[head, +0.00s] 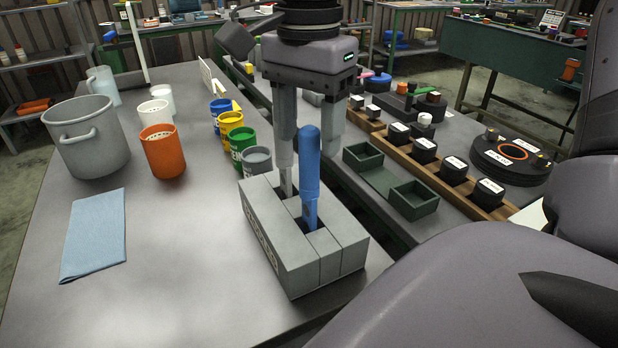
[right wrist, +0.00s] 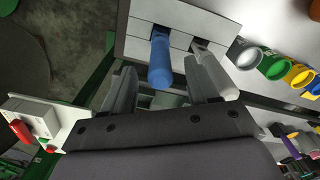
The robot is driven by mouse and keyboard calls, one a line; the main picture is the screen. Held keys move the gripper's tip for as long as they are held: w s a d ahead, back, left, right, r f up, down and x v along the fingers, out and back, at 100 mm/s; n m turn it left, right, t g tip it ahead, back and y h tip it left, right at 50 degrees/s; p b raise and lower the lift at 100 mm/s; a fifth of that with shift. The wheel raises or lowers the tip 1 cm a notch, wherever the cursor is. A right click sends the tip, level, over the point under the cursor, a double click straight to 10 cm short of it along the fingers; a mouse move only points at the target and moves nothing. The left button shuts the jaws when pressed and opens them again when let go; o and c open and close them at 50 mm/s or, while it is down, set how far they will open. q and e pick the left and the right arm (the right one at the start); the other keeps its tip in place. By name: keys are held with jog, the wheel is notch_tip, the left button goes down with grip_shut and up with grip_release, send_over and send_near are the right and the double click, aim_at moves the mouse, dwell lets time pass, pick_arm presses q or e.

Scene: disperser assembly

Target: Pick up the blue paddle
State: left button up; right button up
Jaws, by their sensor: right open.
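The blue paddle (head: 310,175) stands upright in a slot of the grey block holder (head: 295,275), its handle up. My right gripper (head: 309,150) hangs above the holder, pointing down and open, with one finger on each side of the blue handle in the picture. In the right wrist view the blue paddle (right wrist: 160,62) shows between the two open fingers (right wrist: 162,85); I see no clear contact. A pale grey paddle (right wrist: 216,72) stands in the neighbouring slot, close to one finger. The paddles' lower ends are hidden in the holder. My left gripper is not in view.
Yellow (head: 229,125), green (head: 243,146) and grey (head: 256,160) cups stand just behind the holder. An orange cup (head: 162,152), grey pot (head: 88,140) and blue cloth (head: 93,236) lie left. A green tray (head: 380,178) is right. The front-left table is clear.

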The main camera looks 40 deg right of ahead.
aim_at(309, 151)
jog(key=shift+f, duration=2)
jog(key=c, duration=1)
jog(key=shift+r, duration=0.1)
